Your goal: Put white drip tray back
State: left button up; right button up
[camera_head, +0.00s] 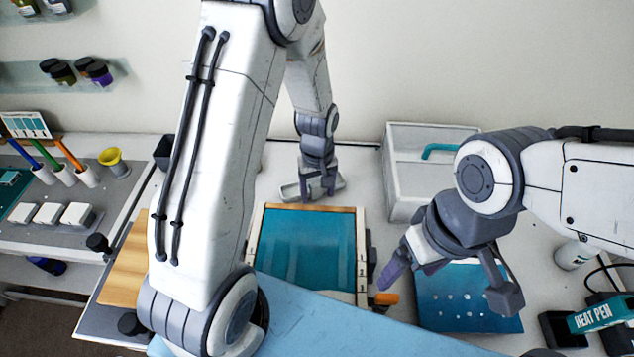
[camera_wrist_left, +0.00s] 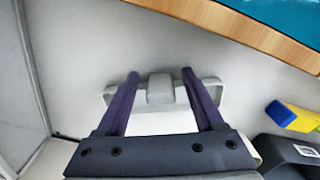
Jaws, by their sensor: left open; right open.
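The white drip tray (camera_head: 289,192) lies on the white worktop behind the wood-framed teal panel. My left gripper (camera_head: 317,192) is over it, pointing down. In the left wrist view the tray (camera_wrist_left: 206,90) shows as a long white piece with a raised block in its middle. The left fingers (camera_wrist_left: 160,78) are open, one on each side of that block, with gaps visible. Part of the tray is hidden by the fingers and palm. My right gripper (camera_head: 447,284) is open and empty above the blue dotted panel at the right.
The wood-framed teal panel (camera_head: 306,246) lies in front of the tray. A white box with a teal handle (camera_head: 405,178) stands to its right. The heat pen (camera_head: 602,315) is at the far right. A yellow-and-blue block (camera_wrist_left: 293,116) shows in the left wrist view.

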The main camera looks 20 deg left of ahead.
pick_arm(q)
jog(key=shift+r, duration=0.5)
notch_tip(320, 180, up, 10)
jog(key=b, duration=0.2)
jog(key=s+d+r+m, duration=0.1)
jog(key=s+d+m, duration=0.3)
jog(key=s, duration=0.3)
jog(key=s+d+r+m, duration=0.2)
jog(key=s+d+m, duration=0.2)
jog(key=s+m, duration=0.2)
jog(key=s+d+r+m+h, duration=0.1)
jog(key=s+d+m, duration=0.3)
jog(key=s, duration=0.4)
jog(key=shift+s+r+m, duration=0.25)
jog(key=shift+r+m, duration=0.25)
jog(key=shift+r, duration=0.2)
